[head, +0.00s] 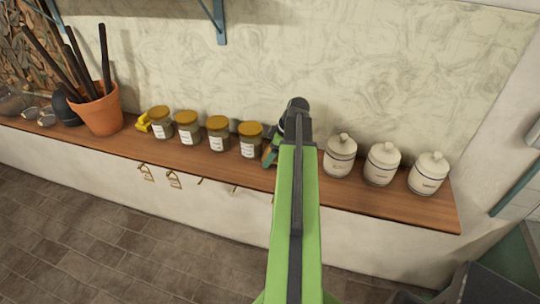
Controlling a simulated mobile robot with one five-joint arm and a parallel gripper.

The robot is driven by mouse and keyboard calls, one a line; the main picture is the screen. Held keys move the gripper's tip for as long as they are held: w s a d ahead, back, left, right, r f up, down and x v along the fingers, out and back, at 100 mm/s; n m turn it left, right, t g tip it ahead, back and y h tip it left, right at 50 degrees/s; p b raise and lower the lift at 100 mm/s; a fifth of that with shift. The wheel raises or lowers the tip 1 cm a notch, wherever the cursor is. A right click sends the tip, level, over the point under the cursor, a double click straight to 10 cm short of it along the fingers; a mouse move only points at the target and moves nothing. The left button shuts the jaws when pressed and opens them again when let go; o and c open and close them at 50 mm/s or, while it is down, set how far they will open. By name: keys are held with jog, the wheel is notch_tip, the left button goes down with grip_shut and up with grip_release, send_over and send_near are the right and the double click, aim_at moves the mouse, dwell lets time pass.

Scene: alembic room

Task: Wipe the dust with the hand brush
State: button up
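My green arm reaches up the middle of the head view to the wooden shelf. My gripper (271,158) is low over the shelf, between the right-most amber jar and the left-most white canister. The arm and wrist hide most of it, so I cannot tell whether it is open or shut. A small brownish thing beside the fingers is partly hidden; I cannot tell if it is the hand brush or if it is held. I cannot make out any dust on the shelf (240,170).
Several amber jars with white labels (218,134) stand left of my gripper. Three white lidded canisters (382,163) stand to the right. A small yellow object (143,122) and a terracotta pot (98,112) of dark rods are farther left. A patterned wall rises behind.

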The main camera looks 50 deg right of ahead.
jog(key=shift+s+d+r, duration=0.1)
jog(key=shift+s+d, duration=0.4)
jog(key=shift+s, duration=0.6)
jog(key=shift+s+d+f, duration=0.1)
jog(key=shift+s+d, duration=0.4)
jog(key=shift+s, duration=0.55)
jog(key=shift+s+d+r, duration=0.1)
jog(key=shift+s+d, duration=0.4)
jog(key=shift+s, duration=0.6)
jog(key=shift+s+d, duration=0.35)
jog(key=shift+s, duration=0.5)
jog(key=shift+s+d, duration=0.3)
jog(key=shift+s, duration=0.5)
notch_tip(320, 180, up, 6)
jog(key=p, duration=0.6)
notch_tip(320, 180, up, 3)
jog(key=p, duration=0.3)
